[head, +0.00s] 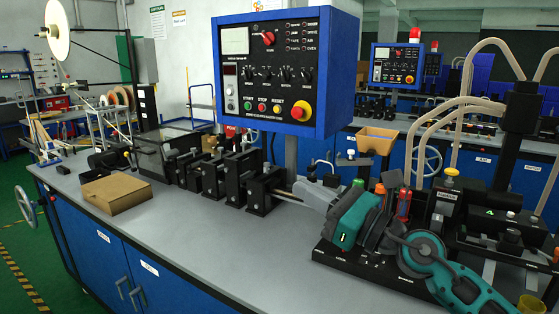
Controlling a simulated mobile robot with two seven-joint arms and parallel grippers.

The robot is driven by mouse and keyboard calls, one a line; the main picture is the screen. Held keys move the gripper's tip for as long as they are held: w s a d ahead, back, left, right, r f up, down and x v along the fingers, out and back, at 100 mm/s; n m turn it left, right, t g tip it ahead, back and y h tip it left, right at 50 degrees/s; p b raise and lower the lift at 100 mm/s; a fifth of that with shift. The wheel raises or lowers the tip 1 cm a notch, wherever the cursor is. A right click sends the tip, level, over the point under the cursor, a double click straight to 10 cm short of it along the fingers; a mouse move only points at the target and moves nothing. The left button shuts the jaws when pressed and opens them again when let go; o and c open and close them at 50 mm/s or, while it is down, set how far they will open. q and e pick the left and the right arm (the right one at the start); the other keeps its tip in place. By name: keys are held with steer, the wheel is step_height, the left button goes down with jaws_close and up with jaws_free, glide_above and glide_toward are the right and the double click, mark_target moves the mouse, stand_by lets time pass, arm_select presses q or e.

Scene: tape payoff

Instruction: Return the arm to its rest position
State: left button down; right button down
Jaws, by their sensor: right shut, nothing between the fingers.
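My right arm (452,275), teal and black, comes in from the lower right of the head view. It bends over the right part of the bench and points left. Its light grey right gripper (306,191) is shut with nothing in it. It is near the right end of the row of black blocks (226,174), below the control box; whether it touches anything there cannot be told. My left gripper is not in view.
The blue control box (287,75) stands on a post above the bench. A brown carton (117,194) lies on the left of the grey benchtop (200,236). Black fixtures (455,205) crowd the right. The front middle of the bench is clear.

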steer(key=s+d+f+n+t+h, duration=0.1)
steer(key=s+d+f+n+h, duration=0.35)
steer(key=n, duration=0.75)
steer(key=s+d+f+n+t+h, duration=0.1)
steer(key=d+f+n+h, duration=0.6)
steer(key=n, duration=0.5)
steer(key=s+d+f+n+t+h, duration=0.1)
steer(key=s+d+f+n+h, duration=0.25)
steer(key=n+h, duration=0.6)
steer(key=s+f+m+g+y, duration=0.35)
steer(key=s+f+g, duration=0.35)
steer(key=s, duration=0.4)
steer(key=s+f+m+g+y, duration=0.2)
steer(key=s+f+m+g, duration=0.25)
steer(key=s+f, duration=0.55)
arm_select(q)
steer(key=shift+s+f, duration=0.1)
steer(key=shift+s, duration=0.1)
arm_select(e)
steer(key=w+a+f+n+t+y, duration=0.1)
steer(key=w+a+f+t, duration=0.1)
steer(key=w+f+t, duration=0.4)
steer(key=shift+w+a+f+t, duration=0.25)
steer(key=shift+f+t, duration=0.2)
steer(key=shift+f, duration=0.15)
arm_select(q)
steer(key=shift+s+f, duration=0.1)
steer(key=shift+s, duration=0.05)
